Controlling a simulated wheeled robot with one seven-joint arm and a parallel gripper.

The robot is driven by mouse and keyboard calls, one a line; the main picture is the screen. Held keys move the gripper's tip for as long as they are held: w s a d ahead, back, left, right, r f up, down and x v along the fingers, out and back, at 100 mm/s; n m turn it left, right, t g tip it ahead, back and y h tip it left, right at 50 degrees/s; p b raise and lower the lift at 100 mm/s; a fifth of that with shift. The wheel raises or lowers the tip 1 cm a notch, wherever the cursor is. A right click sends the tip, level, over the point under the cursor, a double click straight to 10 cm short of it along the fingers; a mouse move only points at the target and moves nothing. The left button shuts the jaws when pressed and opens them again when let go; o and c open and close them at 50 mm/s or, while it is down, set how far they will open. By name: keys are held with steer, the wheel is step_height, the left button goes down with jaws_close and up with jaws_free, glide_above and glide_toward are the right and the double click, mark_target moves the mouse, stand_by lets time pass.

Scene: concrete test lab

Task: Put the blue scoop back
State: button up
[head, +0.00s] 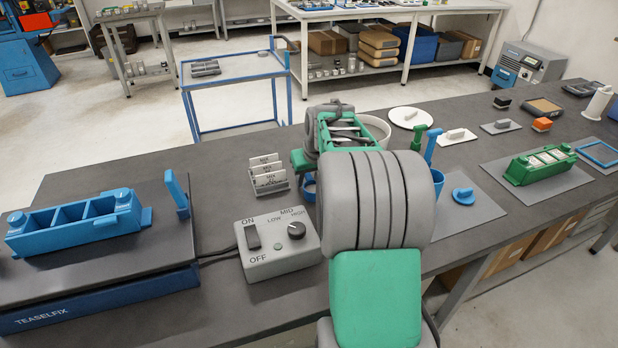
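My arm reaches forward over the bench, and its green and grey end (342,130) is above the bench near the middle. The fingertips are hidden behind the arm, so I cannot tell whether my gripper is open or holding anything. A blue upright handle (432,146) stands just right of the arm, above a blue cup-like part (438,181) partly hidden by my arm. This may be the blue scoop, but I cannot tell for sure. A small blue rounded piece (309,188) shows low beside my gripper's left side, mostly hidden. A green handle (417,137) stands by the blue one.
A blue compartment rack (78,222) and blue upright post (176,194) are on the dark platform at left. A switch box (276,245) and card holder (268,176) stand left of my arm. A blue round lid (463,196) and green rack (540,164) are at right.

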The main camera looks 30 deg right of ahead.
steer(key=v, duration=1.2)
steer(key=shift+r, duration=0.1)
